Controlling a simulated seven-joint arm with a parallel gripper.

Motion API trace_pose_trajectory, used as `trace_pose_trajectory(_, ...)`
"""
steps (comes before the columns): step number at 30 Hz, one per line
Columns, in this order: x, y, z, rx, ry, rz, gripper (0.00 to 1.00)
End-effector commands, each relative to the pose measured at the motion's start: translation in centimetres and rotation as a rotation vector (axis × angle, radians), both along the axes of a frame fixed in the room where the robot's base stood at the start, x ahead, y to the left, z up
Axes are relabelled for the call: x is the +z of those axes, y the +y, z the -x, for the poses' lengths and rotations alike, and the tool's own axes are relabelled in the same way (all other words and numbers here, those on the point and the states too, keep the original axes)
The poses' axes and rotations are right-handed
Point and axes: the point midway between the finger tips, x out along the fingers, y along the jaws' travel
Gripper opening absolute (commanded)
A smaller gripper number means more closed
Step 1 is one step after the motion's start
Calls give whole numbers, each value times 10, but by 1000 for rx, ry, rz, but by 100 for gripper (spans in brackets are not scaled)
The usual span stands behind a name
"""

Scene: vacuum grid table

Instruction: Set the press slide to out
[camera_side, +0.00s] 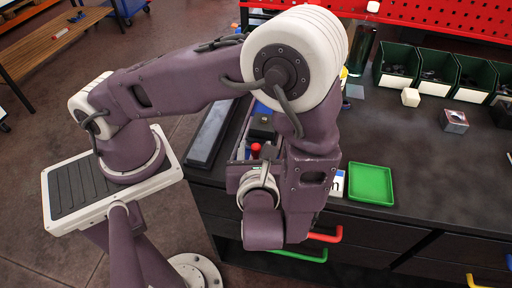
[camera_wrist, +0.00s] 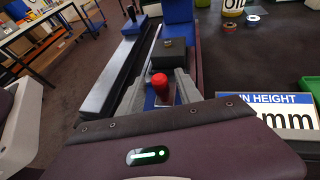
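A red knob (camera_wrist: 160,84) shows between the two fingers of my gripper (camera_wrist: 163,76) in the wrist view. The fingers are apart, with a gap on each side of the knob, so my gripper looks open. In the side view the red knob (camera_side: 255,147) sits just left of my wrist, which hides the fingers. Beyond the knob is a dark block (camera_wrist: 168,51), also seen in the side view (camera_side: 262,126), with blue parts (camera_wrist: 178,12) behind it. Which of these parts is the press slide, and its position, I cannot tell for certain.
A green tray (camera_side: 371,184) and a sign (camera_wrist: 270,106) marked "IN HEIGHT" and "mm" are to the right. Green bins (camera_side: 436,72), a white cube (camera_side: 410,97) and a metallic block (camera_side: 454,121) stand farther back. The right tabletop has free room.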

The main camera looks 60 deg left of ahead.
Motion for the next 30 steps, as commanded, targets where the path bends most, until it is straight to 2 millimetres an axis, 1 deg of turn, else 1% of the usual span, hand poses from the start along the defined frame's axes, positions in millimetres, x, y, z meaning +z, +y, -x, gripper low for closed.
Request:
trace_pose_trajectory(5,0,1,0,1,0,-2,41)
trace_pose_trajectory(8,2,-4,2,0,-2,-1,41)
trace_pose_trajectory(15,20,-42,24,-2,-2,1,41)
trace_pose_trajectory(19,26,-54,31,-1,-2,0,41)
trace_pose_trajectory(28,28,-56,33,4,-1,0,41)
trace_pose_trajectory(30,35,-51,31,46,-10,31,41)
